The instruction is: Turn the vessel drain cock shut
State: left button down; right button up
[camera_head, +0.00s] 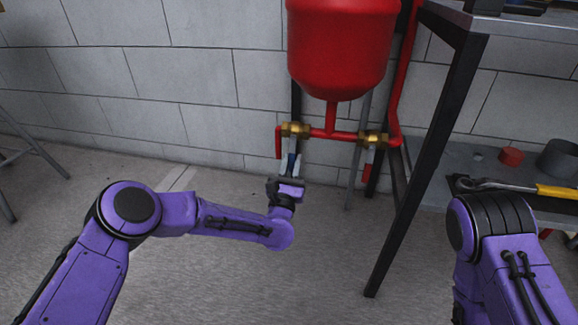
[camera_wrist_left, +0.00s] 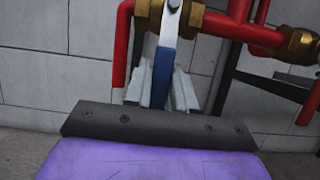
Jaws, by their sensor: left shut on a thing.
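A brass cock (camera_head: 295,130) sits on the left branch, beside a short downturned red outlet (camera_head: 278,145). Its blue lever (camera_wrist_left: 163,72) points down, across the horizontal pipe. My left gripper (camera_head: 290,164) is below this cock, its fingers (camera_wrist_left: 160,88) on both sides of the lever and shut on it. The lever's lower end is hidden by the gripper. My right arm shows at the lower right; its gripper is out of view.
A second brass valve (camera_head: 373,140) with a red handle (camera_head: 367,160) sits on the right branch. A dark bench leg (camera_head: 425,175) stands right of the pipework. A shelf (camera_head: 440,155) holds a wrench (camera_head: 500,185) and a red cap (camera_head: 511,156).

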pick_arm(q)
jog(key=shift+s+d+f, duration=0.1)
jog(key=shift+d+f, duration=0.05)
jog(key=shift+f, duration=0.05)
pick_arm(e)
jog(key=shift+w+d+f, duration=0.1)
jog(key=shift+w, duration=0.05)
pick_arm(q)
jog(key=c, duration=1)
grip_release()
jog(key=shift+r, duration=0.1)
jog(key=p+v, duration=0.4)
jog(key=v, duration=0.6)
jog(key=shift+s, duration=0.3)
pick_arm(e)
jog(key=s+a+r+g+y, duration=0.1)
jog(key=s+a+r+g, duration=0.2)
jog(key=s+a+r, duration=0.1)
jog(key=shift+s+a+r+y, duration=0.2)
jog(key=shift+s+r+y, duration=0.1)
jog(key=shift+s+r, duration=0.4)
jog(key=shift+s+f, duration=0.1)
jog(key=shift+f, duration=0.1)
